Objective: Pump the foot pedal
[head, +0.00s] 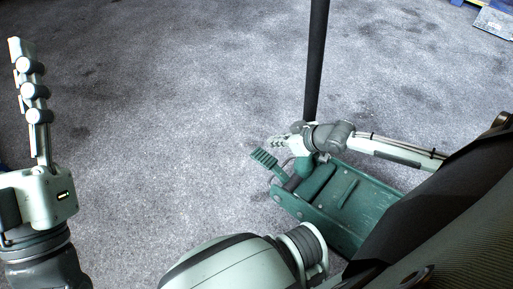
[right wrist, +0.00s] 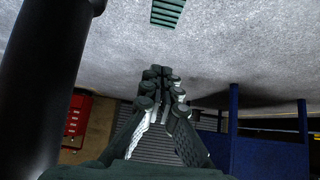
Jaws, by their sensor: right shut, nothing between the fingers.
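The green trolley jack (head: 345,205) stands on the floor, with its ribbed foot pedal (head: 263,158) sticking out at the left end. The pedal also shows at the top edge of the right wrist view (right wrist: 167,12). The jack's black handle (head: 316,60) rises beside my right gripper (head: 273,142). That gripper is shut and empty, just above the pedal in the head view; its closed fingertips show in the right wrist view (right wrist: 160,74), apart from the pedal. My left gripper (head: 18,48) is at the far left, away from the jack, seen side-on, so its opening is hidden.
The grey floor (head: 170,110) is clear left of and behind the jack. The handle fills the left of the right wrist view (right wrist: 40,80). A red cabinet (right wrist: 78,115) and a blue post (right wrist: 233,135) stand farther off. A blue-edged object (head: 495,20) lies at the top right.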

